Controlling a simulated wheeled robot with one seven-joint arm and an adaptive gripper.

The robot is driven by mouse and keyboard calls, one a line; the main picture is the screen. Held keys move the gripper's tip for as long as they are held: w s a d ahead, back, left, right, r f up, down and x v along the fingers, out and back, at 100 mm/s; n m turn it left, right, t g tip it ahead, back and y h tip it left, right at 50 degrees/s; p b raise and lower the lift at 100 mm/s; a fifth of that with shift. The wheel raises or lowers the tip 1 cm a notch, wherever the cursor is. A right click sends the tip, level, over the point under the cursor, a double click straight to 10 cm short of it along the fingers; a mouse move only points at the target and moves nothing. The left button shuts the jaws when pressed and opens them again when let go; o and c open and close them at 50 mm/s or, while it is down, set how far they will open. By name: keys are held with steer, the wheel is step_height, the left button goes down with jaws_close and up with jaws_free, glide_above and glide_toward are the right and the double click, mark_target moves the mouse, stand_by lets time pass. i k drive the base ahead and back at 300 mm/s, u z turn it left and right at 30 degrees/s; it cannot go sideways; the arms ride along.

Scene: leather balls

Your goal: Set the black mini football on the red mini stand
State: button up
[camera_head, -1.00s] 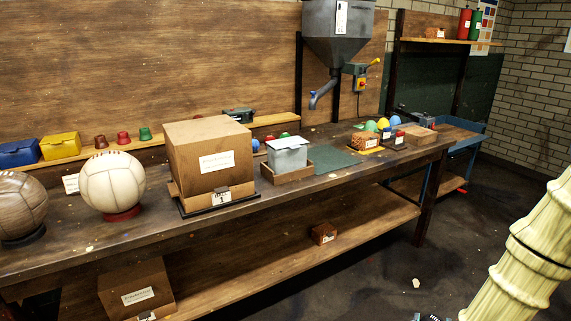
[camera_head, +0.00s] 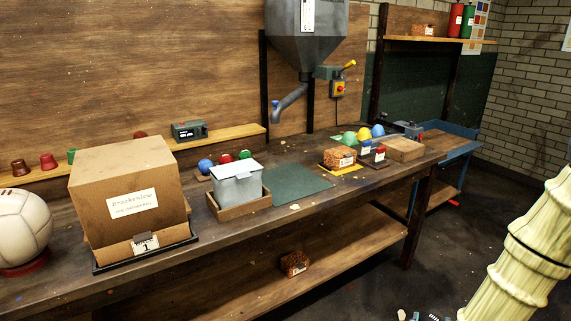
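I cannot make out a black mini football in this view. No red mini stand can be told for sure. Small cup-shaped pieces stand on the back ledge at the left: a dark red one (camera_head: 20,167), a red one (camera_head: 48,161) and a partly hidden green one (camera_head: 71,156). Small blue (camera_head: 205,166), red (camera_head: 225,158) and green (camera_head: 245,155) balls sit behind a grey lidded bin. A small red block (camera_head: 380,154) with a white label stands further right. My pale arm crosses the right edge; my gripper is not recognisable.
A large cardboard box (camera_head: 125,195) and a white ball (camera_head: 20,228) on a red ring take up the bench's left. The grey bin (camera_head: 237,184) stands mid-bench. A green mat (camera_head: 290,184) is bare. A brick-like block (camera_head: 339,157) and more small balls (camera_head: 363,134) lie further right.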

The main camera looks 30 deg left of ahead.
mark_target(48, 161)
steer(key=i, duration=0.3)
steer(key=u, duration=2.1)
